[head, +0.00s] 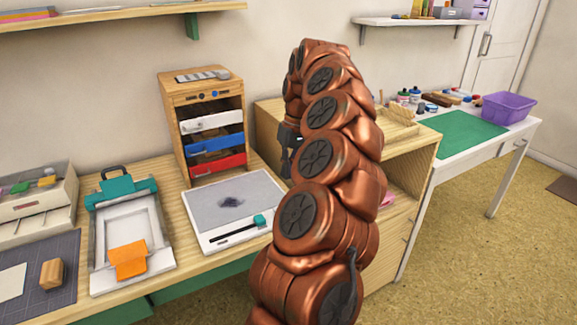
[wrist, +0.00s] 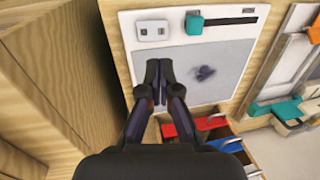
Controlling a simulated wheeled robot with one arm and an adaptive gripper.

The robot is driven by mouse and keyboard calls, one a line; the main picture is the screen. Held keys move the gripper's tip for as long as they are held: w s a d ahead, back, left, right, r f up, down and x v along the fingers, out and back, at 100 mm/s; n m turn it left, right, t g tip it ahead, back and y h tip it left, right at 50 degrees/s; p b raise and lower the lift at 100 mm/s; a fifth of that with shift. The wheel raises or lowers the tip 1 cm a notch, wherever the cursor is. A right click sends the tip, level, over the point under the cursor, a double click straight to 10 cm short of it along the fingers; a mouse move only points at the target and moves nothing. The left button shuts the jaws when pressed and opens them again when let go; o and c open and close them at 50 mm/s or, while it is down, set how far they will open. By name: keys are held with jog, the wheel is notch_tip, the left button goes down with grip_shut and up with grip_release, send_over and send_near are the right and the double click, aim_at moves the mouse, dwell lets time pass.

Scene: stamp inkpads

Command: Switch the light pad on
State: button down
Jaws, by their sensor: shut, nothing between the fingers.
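A teal slider knob (wrist: 194,23) sits at one end of a black slot. Beside it is a small pale switch plate (wrist: 152,30), which my arm seems to hide in the head view. My gripper (wrist: 159,70) is shut and empty, its fingertips appearing over the pad's grey surface, short of the switch plate. In the head view my gripper (head: 288,162) is partly hidden by my arm.
A wooden drawer unit (head: 205,120) with white, blue and red drawers stands behind the pad. A press with teal and orange parts (head: 125,235) stands to the left. A wooden cabinet (head: 268,120) rises on the right, close to my gripper.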

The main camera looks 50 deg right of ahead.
jog(key=f, duration=0.3)
jog(key=a+f, duration=0.1)
jog(key=f, duration=0.3)
jog(key=a+f, duration=0.1)
jog(key=f, duration=0.2)
jog(key=shift+w+f, duration=0.3)
jog(key=shift+w, duration=0.05)
jog(key=shift+a+f+h+b, duration=0.2)
jog(key=shift+f+h+b, duration=0.3)
jog(key=shift+b, duration=0.5)
jog(key=shift+w+r, duration=0.1)
jog(key=shift+r, duration=0.1)
jog(key=shift+d, duration=0.2)
jog(key=shift+s+d+r+p, duration=0.15)
jog(key=shift+s+d+p, duration=0.15)
jog(key=shift+d, duration=0.3)
